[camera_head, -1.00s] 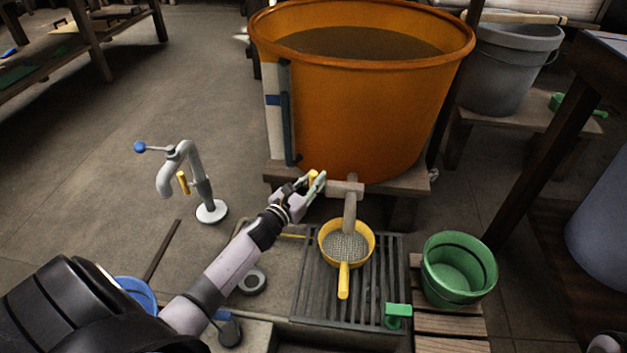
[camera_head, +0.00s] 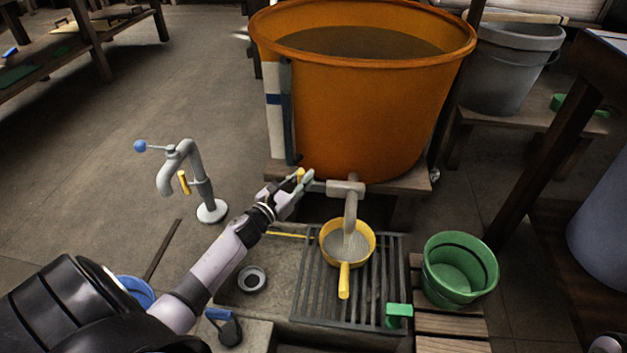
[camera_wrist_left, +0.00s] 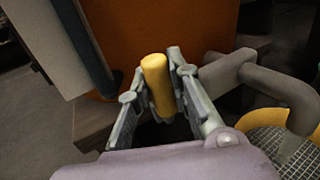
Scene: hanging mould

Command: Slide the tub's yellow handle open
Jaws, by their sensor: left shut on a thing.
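The orange tub (camera_head: 365,110) stands on a low wooden stand, with dark contents inside. A grey valve body with a bent spout (camera_head: 350,205) sits at its lower front. The yellow handle (camera_head: 300,174) is left of the valve body, with a grey rod between them. My left gripper (camera_head: 301,180) is shut on the yellow handle. In the left wrist view the handle (camera_wrist_left: 157,85) stands upright between the two fingers (camera_wrist_left: 160,95), and the spout (camera_wrist_left: 265,85) is to the right. My right gripper is not in view.
A yellow strainer (camera_head: 347,261) lies on the drain grate (camera_head: 310,290) below the spout. A green bucket (camera_head: 459,268) stands to the right on slats. A grey tap (camera_head: 185,175) with a blue knob rises at left. A grey bin (camera_head: 508,75) stands behind right.

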